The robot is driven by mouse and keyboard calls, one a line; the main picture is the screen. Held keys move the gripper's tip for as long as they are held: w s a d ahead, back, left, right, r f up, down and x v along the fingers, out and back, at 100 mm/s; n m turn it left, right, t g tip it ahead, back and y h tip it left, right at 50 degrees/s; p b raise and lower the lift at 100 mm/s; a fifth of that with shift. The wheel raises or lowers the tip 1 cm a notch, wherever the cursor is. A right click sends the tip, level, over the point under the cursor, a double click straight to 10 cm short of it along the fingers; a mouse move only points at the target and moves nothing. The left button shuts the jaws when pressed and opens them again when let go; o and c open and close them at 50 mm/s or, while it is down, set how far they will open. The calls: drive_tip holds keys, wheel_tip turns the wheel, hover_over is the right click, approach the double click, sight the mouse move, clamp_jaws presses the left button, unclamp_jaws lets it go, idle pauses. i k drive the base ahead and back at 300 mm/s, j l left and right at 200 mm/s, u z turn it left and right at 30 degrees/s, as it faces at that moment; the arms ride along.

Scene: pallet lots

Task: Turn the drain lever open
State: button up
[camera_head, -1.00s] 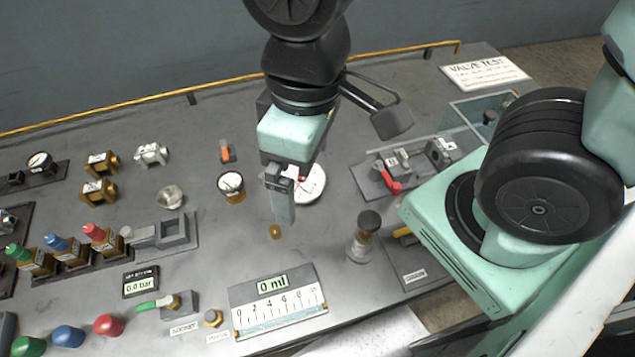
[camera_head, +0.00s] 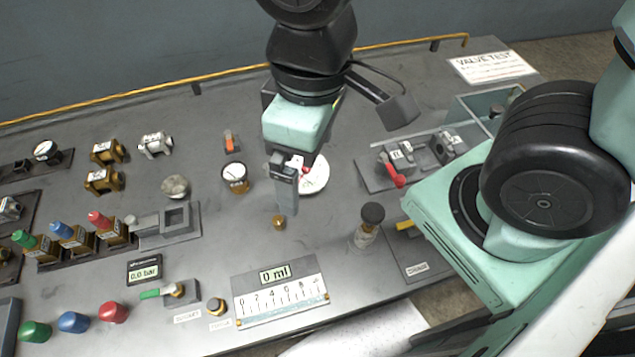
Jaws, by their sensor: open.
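I cannot tell for sure which lever is the drain lever, as the small labels are unreadable. A red lever (camera_head: 395,176) sits on a valve block at the bench's right. A green-handled lever (camera_head: 158,293) lies on a grey block at the front left. A small orange lever (camera_head: 229,142) stands further back. My gripper (camera_head: 287,200) points down over mid-bench, open and empty, behind a small brass knob (camera_head: 279,222). It is apart from all these levers, and its finger gap is hard to see.
A white dial (camera_head: 314,178) lies partly behind my gripper. A brass gauge (camera_head: 235,178) stands to its left and a black-topped glass bottle (camera_head: 369,225) to its right. A scale reading "0 ml" (camera_head: 281,295) lies at the front edge.

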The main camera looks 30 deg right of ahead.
sight(406, 224)
drive_tip(key=k+j, duration=0.2)
drive_tip(key=j, duration=0.15)
drive_tip(key=k+j, duration=0.2)
drive_tip(key=j, duration=0.15)
drive_tip(key=k+j, duration=0.2)
drive_tip(key=j, duration=0.15)
